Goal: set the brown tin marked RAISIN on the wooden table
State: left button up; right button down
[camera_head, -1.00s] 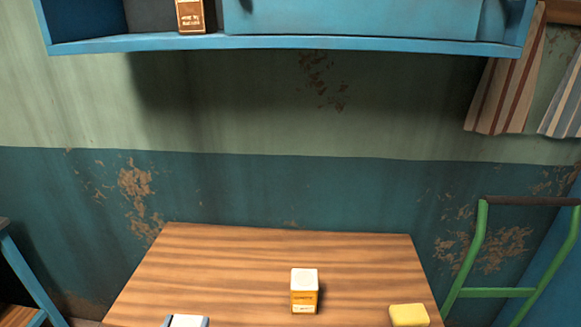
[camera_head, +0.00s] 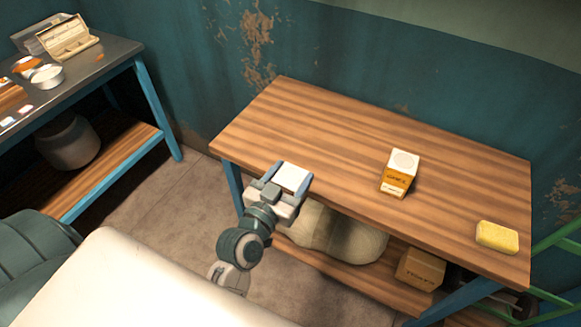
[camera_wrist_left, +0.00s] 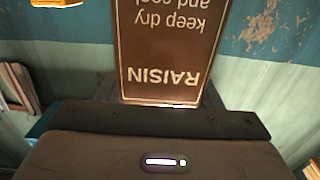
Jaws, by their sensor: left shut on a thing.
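My left gripper (camera_head: 289,188) is shut on the brown RAISIN tin, whose pale top (camera_head: 293,177) shows between the fingers in the head view. In the left wrist view the tin's brown face (camera_wrist_left: 168,50) fills the upper middle, with its lettering upside down. The wooden table (camera_head: 330,130) stands beyond and to the right of the gripper. The gripper and tin overlap the table's front left edge in the picture; I cannot tell their height above it. My right gripper is not in view.
An orange tin with a white top (camera_head: 400,172) stands mid-table, and a yellow sponge (camera_head: 497,237) lies at the right end. The table's left and back parts are bare. A sack (camera_head: 335,235) and a box (camera_head: 420,269) sit on the lower shelf. A side bench (camera_head: 90,60) stands left.

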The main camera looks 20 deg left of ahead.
pick_arm(q)
jog(key=w+d+r+m+g+h, duration=0.35)
jog(key=d+m+g+h, duration=0.2)
jog(key=d+h, duration=0.2)
jog(key=w+d+r+m+g+h, duration=0.2)
jog(key=w+d+m+g+h, duration=0.4)
jog(key=d, duration=0.3)
jog(key=s+a+f+n+t+y, duration=0.3)
jog(key=a+f+n+t+y, duration=0.25)
jog(key=a+f+t, duration=0.3)
jog(key=s+a+n+t+y, duration=0.1)
jog(key=s+a+n+y, duration=0.1)
jog(key=y, duration=0.1)
jog(key=s+a+r+n+t+y, duration=0.1)
jog(key=s+a+n+y, duration=0.1)
jog(key=a, duration=0.1)
jog(key=s+a+r+n+t+y, duration=0.1)
jog(key=s+a+n+y, duration=0.1)
jog(key=a+y, duration=0.1)
jog(key=shift+s+a+y, duration=0.1)
jog(key=shift+a+y, duration=0.1)
jog(key=shift+y, duration=0.1)
jog(key=shift+s+a+r+n+y, duration=0.4)
jog(key=shift+s+a+n+y, duration=0.05)
jog(key=shift+s+n+y, duration=0.1)
